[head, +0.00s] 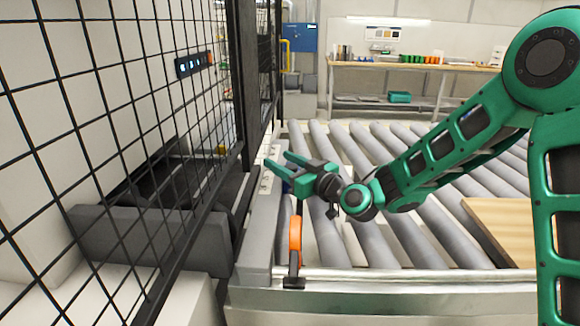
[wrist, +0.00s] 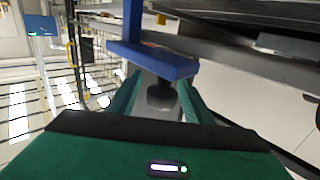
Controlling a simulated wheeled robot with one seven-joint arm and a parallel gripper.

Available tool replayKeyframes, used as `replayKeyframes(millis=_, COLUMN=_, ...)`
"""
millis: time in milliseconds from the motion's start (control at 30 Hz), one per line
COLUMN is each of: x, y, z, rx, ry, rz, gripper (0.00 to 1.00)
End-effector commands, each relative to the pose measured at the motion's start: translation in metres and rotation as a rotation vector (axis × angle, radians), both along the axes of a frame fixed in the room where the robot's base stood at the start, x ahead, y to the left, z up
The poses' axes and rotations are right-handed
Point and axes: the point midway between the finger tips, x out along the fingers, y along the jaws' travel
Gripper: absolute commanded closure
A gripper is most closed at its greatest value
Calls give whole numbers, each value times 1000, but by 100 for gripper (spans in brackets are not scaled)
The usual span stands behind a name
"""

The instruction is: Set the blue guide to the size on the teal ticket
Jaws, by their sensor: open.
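The blue guide (wrist: 180,66) shows at the top middle of the wrist view, an upright post with a plate. A dark round knob (wrist: 161,97) sits below the plate. My gripper (wrist: 158,93) is open, with one green finger on each side of the knob; I cannot tell whether they touch it. In the head view my gripper (head: 279,160) is above the grey rail at the left of the rollers, fingers pointing left. It mostly hides the guide there. White marked strips (head: 266,182) lie on the rail. I cannot make out a teal ticket in either view.
An orange upright piece (head: 295,240) stands at the near end of the rail. A black mesh fence (head: 130,130) runs close along the left. A wooden panel (head: 505,228) lies on the rollers (head: 425,235) at right. A bench (head: 415,66) stands at the back.

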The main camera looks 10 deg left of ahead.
Motion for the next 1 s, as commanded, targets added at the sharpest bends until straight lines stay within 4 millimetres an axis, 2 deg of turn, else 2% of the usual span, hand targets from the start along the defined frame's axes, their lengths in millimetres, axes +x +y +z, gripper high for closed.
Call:
replayKeyframes(millis=600, x=-62, y=-71, z=-2, rx=0, ry=4, rz=-5, gripper=54)
replayKeyframes(millis=1000, x=-70, y=-79, z=-1, rx=0, ry=1, rz=-2, gripper=54)
